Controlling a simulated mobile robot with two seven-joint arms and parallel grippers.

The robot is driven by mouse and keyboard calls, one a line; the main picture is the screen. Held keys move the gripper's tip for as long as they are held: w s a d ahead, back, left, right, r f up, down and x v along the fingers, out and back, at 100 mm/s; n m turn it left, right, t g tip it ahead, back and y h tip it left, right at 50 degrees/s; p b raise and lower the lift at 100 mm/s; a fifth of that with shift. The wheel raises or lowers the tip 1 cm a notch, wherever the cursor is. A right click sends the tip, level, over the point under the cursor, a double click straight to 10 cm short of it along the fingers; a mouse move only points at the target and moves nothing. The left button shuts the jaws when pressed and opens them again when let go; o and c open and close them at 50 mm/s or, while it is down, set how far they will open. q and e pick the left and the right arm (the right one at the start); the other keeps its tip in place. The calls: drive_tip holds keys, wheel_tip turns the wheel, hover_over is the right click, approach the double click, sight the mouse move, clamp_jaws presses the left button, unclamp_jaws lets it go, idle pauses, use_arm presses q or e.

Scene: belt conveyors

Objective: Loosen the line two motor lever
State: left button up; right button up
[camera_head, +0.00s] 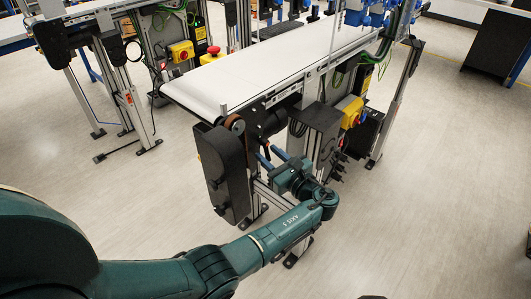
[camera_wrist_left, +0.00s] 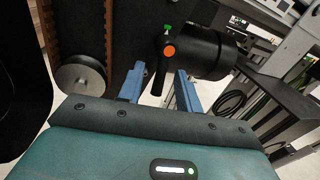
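The motor lever (camera_wrist_left: 158,78) is a black handle with an orange cap at its pivot, below a green arrow mark, in the left wrist view. The black motor (camera_wrist_left: 208,54) is the cylinder to its right. My left gripper (camera_wrist_left: 160,70) is open, with its blue fingers on either side of the lever and visible gaps between. In the head view my left gripper (camera_head: 271,156) reaches under the near end of the conveyor; the lever cannot be made out there. My right gripper is not in view.
The white conveyor belt (camera_head: 270,65) runs above the gripper. A black guard (camera_head: 225,172) stands left of it and a dark control box (camera_head: 318,128) right. A yellow switch box (camera_head: 351,111) sits beyond. In the left wrist view a roller (camera_wrist_left: 80,79) is at left. Open floor (camera_head: 430,190) lies to the right.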

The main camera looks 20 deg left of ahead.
use_arm(q)
drive_tip(key=shift+c, duration=0.2)
clamp_jaws()
idle(0.4)
